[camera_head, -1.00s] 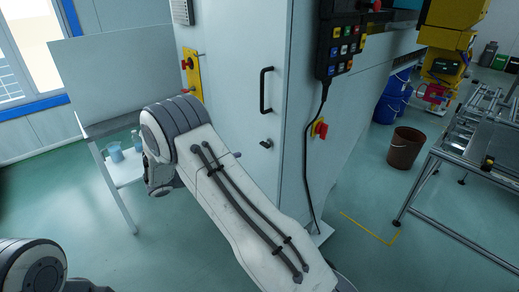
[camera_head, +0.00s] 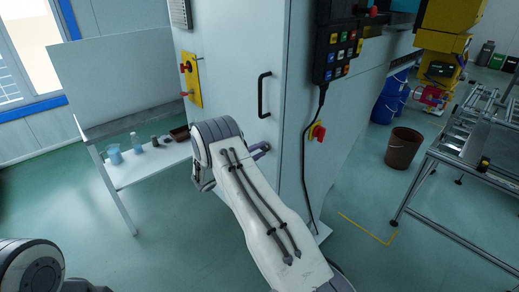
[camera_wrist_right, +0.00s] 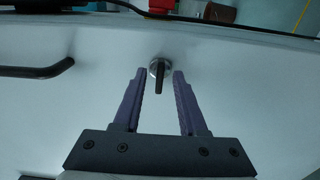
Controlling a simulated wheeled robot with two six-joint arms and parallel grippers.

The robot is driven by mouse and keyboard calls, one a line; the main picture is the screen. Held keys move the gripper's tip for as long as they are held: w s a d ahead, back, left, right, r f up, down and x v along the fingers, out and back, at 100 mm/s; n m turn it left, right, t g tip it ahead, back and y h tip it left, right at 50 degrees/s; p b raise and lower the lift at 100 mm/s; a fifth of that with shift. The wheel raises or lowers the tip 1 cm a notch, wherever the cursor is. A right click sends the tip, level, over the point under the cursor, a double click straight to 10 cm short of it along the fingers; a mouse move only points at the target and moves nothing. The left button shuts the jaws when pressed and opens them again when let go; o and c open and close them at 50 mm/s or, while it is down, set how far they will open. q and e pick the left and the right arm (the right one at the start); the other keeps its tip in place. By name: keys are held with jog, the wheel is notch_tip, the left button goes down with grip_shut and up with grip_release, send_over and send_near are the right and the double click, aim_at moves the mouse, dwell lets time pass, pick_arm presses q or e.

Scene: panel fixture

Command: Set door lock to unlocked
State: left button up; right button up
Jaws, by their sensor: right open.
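The door lock (camera_wrist_right: 159,75) is a small round metal disc with a dark lever on the pale cabinet door (camera_head: 232,75). In the right wrist view its lever points up and down the picture. My right gripper (camera_wrist_right: 159,73) is open, with one purple finger on each side of the lever. I cannot tell whether the fingers touch it. In the head view the right gripper (camera_head: 262,149) is at the door below the handle, largely behind my own wrist, and the lock is hidden there. My left gripper is out of view.
A dark door handle (camera_head: 264,95) stands out above the gripper. A red knob (camera_head: 318,132) on yellow is around the cabinet corner, below a button pendant (camera_head: 339,50) with a hanging cable. A side table (camera_head: 125,175) holds small items at left.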

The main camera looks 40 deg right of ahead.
jog(key=shift+d, duration=0.2)
grip_shut()
jog(key=shift+f+n, duration=0.1)
jog(key=shift+n, duration=0.2)
jog(key=n+b, duration=0.2)
jog(key=n, duration=1.5)
jog(key=shift+b, duration=0.3)
jog(key=shift+n, duration=0.4)
